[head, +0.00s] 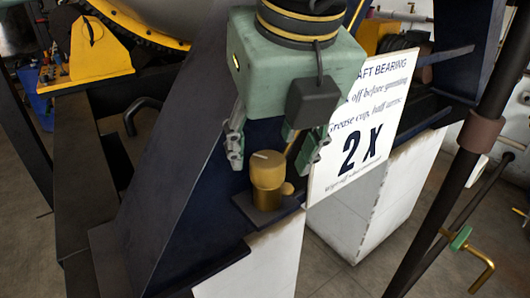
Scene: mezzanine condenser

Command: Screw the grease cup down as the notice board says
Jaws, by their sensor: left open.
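The grease cup (267,180) is a brass cylinder with a pale mark line on its top and a small knob at its right side. It stands upright on a dark ledge. My left gripper (270,153) is open above it, with one finger on each side of the cup's top and gaps visible. I cannot tell its exact height over the cup. The white notice board (365,125) behind it is partly covered by the gripper. It reads "...AFT BEARING", "off before", "rease cup, half", and a large "2 X". My right gripper is not in view.
A dark blue sloping frame (180,185) rises to the left of the cup. White blocks (260,262) stand below the ledge. A dark pole (455,190) and a brass handle (480,256) are at the right. A yellow bracket (95,50) is at upper left.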

